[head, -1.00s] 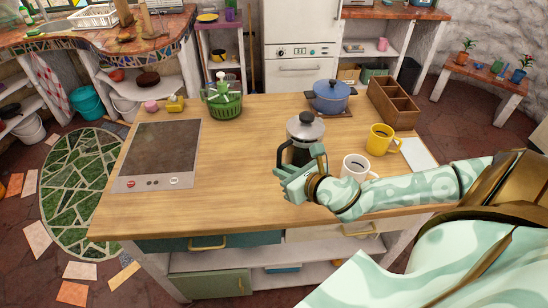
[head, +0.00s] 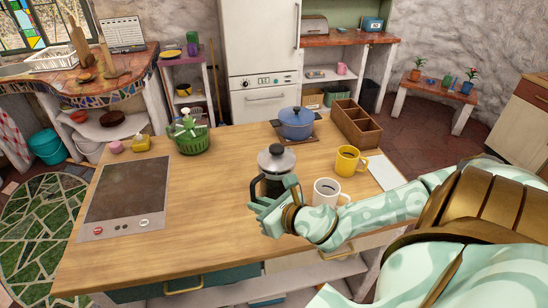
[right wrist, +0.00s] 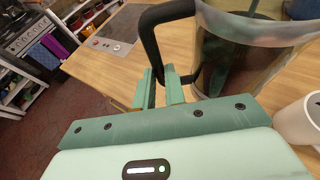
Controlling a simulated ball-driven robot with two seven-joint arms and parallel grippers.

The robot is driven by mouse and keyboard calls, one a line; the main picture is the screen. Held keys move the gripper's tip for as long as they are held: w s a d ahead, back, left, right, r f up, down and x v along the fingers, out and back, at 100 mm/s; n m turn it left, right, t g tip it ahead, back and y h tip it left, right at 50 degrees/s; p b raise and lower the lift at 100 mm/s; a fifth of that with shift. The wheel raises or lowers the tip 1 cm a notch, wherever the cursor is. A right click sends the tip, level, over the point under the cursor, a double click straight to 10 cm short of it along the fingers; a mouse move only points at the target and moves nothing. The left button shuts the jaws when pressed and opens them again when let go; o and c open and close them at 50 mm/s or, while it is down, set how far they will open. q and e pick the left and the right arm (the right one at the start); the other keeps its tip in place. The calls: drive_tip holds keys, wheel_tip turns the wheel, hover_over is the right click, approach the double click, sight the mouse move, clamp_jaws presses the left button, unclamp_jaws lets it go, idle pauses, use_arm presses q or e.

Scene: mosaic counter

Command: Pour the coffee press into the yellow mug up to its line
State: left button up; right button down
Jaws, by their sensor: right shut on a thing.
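The coffee press (head: 276,160) has a dark body, a silver lid with a black knob, and a black handle. It looks upright at the front middle of the wooden counter. My right gripper (head: 268,203) is shut on the press handle (right wrist: 150,40); the right wrist view shows the fingers (right wrist: 160,88) around it beside the glass body (right wrist: 240,60). I cannot tell whether the press touches the counter. The yellow mug (head: 346,161) stands upright to the right of the press, apart from it. Its fill line cannot be made out. My left gripper is out of view.
A blue pot (head: 296,124) and wooden divided box (head: 357,124) stand behind. A cooktop (head: 125,195) lies left. The counter's middle left is clear.

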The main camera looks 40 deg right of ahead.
sight(254, 193)
drive_tip(key=shift+w+r, duration=0.1)
drive_tip(key=shift+r, duration=0.05)
drive_tip(key=r, duration=0.1)
drive_tip(key=w+r+p, duration=0.1)
drive_tip(key=r, duration=0.1)
drive_tip(key=shift+w, duration=0.25)
drive_tip(key=w+d+m+h+p, duration=0.1)
drive_tip(key=w+d+h+p, duration=0.2)
drive_tip(key=d, duration=0.4)
drive_tip(key=w+d+m+h+p, duration=0.1)
drive_tip(key=w+d+m+p, duration=0.15)
drive_tip(key=w+d, duration=0.4)
drive_tip(key=s+d+f+m+h+p, duration=0.1)
drive_tip(key=s+d+f, duration=0.1)
drive_tip(key=d, duration=0.6)
drive_tip(key=s+d+f+m+g+h+p, duration=0.1)
drive_tip(key=s+d+f+h, duration=0.1)
drive_tip(key=d, duration=0.7)
drive_tip(key=shift+s+f, duration=0.25)
